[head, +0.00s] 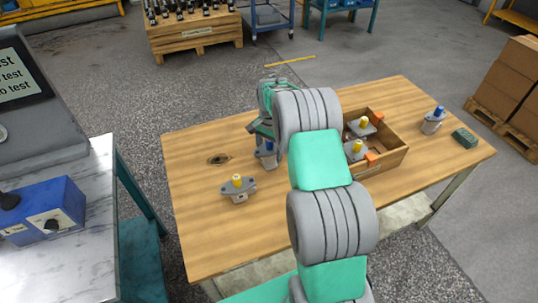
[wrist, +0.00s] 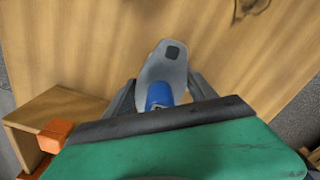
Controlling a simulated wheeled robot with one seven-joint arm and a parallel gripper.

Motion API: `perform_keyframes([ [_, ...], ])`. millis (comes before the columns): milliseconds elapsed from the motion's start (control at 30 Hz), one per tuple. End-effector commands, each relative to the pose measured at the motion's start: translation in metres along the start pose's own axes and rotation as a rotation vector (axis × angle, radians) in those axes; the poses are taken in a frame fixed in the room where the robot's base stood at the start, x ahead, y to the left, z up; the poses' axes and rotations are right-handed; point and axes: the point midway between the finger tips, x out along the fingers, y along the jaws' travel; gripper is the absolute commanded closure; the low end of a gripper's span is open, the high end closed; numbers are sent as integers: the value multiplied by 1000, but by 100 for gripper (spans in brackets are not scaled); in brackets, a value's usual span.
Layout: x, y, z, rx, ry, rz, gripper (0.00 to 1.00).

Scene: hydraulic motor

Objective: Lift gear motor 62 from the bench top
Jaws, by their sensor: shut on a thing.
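A grey gear motor with a blue cap (head: 266,154) is at my gripper (head: 264,137), left of the crate on the wooden bench (head: 200,150). In the wrist view my gripper (wrist: 158,92) has its two fingers on either side of this motor (wrist: 162,70), shut on it near the blue part. The motor's flange points away from my palm. My arm hides part of it in the head view. I cannot tell whether its underside touches the bench. No number is readable, so I cannot tell which motor is 62.
A yellow-capped motor (head: 238,190) stands at the front left of the bench. A wooden crate (head: 388,163) with yellow-capped motors and orange pieces is at right. Another blue-capped motor (head: 432,122) and a green box (head: 465,138) are farther right. The bench's left part is mostly clear.

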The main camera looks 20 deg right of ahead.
Motion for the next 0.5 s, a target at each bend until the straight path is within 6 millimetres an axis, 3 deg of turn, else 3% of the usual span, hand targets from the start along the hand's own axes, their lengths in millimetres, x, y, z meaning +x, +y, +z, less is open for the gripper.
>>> perform_keyframes([
  [267, 0, 0, 0, 0, -1, 1, 100],
  [500, -2, -1, -1, 0, 2, -2, 100],
])
